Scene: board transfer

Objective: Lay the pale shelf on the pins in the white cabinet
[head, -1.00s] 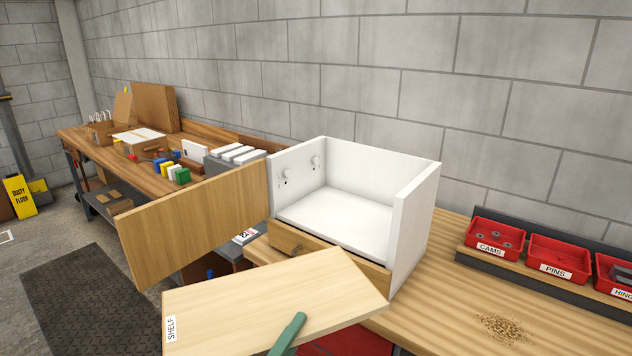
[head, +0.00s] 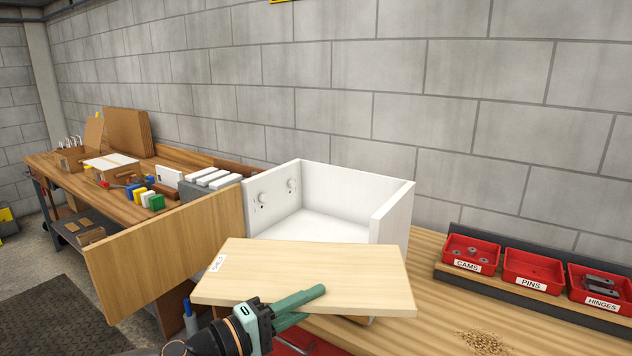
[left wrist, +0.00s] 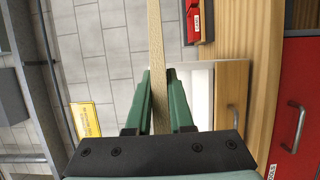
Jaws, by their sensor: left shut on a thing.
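The pale shelf (head: 310,275) is a flat light-wood board with a label at its left end. It hangs in the air in front of the white cabinet (head: 392,208), hiding the cabinet's lower front. My left gripper (head: 305,303) is shut on the shelf's near edge. In the left wrist view the shelf (left wrist: 156,60) shows edge-on between the green fingers of my left gripper (left wrist: 158,100). The cabinet is open at top and front. Round white pins (head: 263,198) show on its left inner wall; pins on the right wall are hidden. My right gripper is not in view.
A wooden door panel (head: 165,255) stands out from the cabinet's left side. Red bins for cams (head: 470,253), pins (head: 532,266) and hinges (head: 600,287) sit at the right. A small pile of bits (head: 482,342) lies on the bench (head: 400,325).

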